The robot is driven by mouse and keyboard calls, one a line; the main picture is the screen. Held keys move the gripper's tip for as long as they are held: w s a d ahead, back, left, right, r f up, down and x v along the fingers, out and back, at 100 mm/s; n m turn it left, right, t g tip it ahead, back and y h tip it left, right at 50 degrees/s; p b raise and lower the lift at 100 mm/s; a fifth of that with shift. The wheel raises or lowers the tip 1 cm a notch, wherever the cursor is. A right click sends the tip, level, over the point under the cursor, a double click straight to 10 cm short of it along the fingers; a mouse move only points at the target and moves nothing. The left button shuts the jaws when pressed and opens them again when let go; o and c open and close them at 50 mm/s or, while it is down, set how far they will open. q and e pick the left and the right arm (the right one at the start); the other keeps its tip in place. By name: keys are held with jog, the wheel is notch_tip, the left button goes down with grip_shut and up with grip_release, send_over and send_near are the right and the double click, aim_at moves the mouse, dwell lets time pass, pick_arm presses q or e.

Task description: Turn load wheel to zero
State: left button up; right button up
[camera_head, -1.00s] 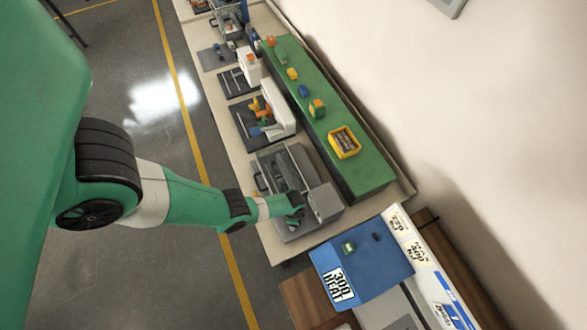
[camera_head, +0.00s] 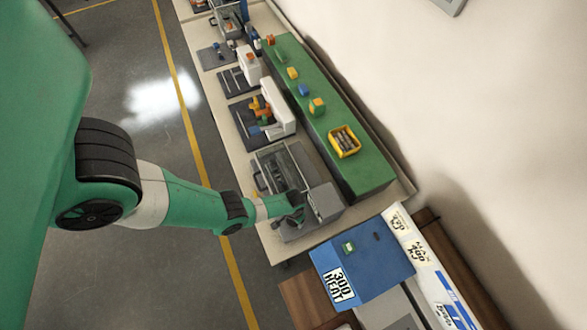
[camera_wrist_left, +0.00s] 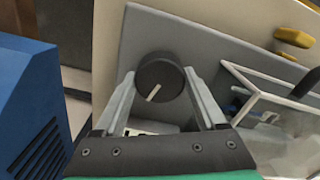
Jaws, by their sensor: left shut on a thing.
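The load wheel (camera_wrist_left: 165,72) is a round dark knob with a white pointer line, on the grey panel of a machine (camera_wrist_left: 215,48). In the left wrist view its pointer slants toward the lower left. My left gripper (camera_wrist_left: 160,80) is shut on the wheel, with one finger on each side of it. In the head view my left gripper (camera_head: 298,214) is at the near end of the grey machine (camera_head: 325,203), where the wheel itself is too small to make out. Any zero mark is not readable. My right gripper is not in view.
A blue heater box (camera_head: 365,262) stands close by at the near right; it also shows in the left wrist view (camera_wrist_left: 28,105). A clear-sided guard (camera_wrist_left: 275,108) lies right of the wheel. A long green block (camera_head: 350,165) with small parts runs along the wall side.

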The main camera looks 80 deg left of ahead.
pick_arm(q)
jog(key=shift+n, duration=1.6)
jog(key=o, duration=1.3)
